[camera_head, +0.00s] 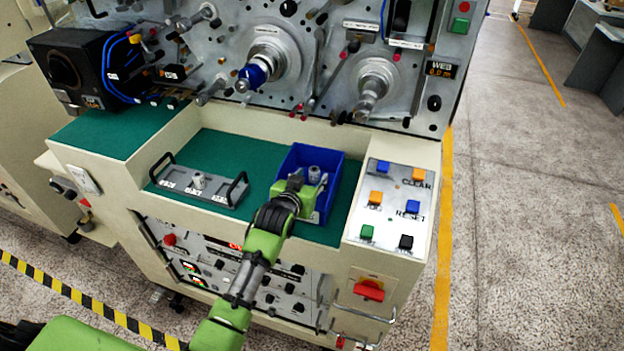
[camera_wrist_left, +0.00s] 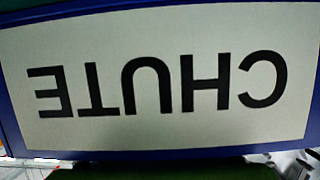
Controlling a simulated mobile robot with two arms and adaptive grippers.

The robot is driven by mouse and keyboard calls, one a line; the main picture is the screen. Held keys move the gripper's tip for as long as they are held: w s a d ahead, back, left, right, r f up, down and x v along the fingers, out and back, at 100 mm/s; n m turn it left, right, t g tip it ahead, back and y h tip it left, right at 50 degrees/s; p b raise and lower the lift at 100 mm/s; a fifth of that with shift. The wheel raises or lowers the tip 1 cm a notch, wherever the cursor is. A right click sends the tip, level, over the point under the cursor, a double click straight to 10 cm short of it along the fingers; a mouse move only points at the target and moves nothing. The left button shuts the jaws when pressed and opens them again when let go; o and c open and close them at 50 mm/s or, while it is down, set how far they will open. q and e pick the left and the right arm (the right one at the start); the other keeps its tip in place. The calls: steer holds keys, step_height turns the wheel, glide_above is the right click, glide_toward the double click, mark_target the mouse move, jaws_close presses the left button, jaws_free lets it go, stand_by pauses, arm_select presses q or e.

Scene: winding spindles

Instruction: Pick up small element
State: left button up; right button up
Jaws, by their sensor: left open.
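A small grey metal element (camera_head: 314,173) stands inside the blue bin (camera_head: 334,187) on the green work surface. Another small grey piece (camera_head: 198,181) stands on the flat grey tray (camera_head: 222,195) to the left. My left gripper (camera_head: 297,184) is open at the front left of the blue bin, close to the element in it. Its fingertips are hard to make out, and I cannot tell whether they touch anything. In the left wrist view, the bin's white label (camera_wrist_left: 160,75) reads CHUTE upside down and fills most of the picture. My right gripper is not in view.
The tray has black handles at both ends. A panel of coloured buttons (camera_head: 390,206) lies right of the bin. The machine's spindles (camera_head: 268,62) and rollers rise behind. Bare green surface (camera_head: 262,165) lies between tray and bin. The bin walls stand close around the element.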

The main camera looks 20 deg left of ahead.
arm_select(q)
jaws_close()
jaws_free()
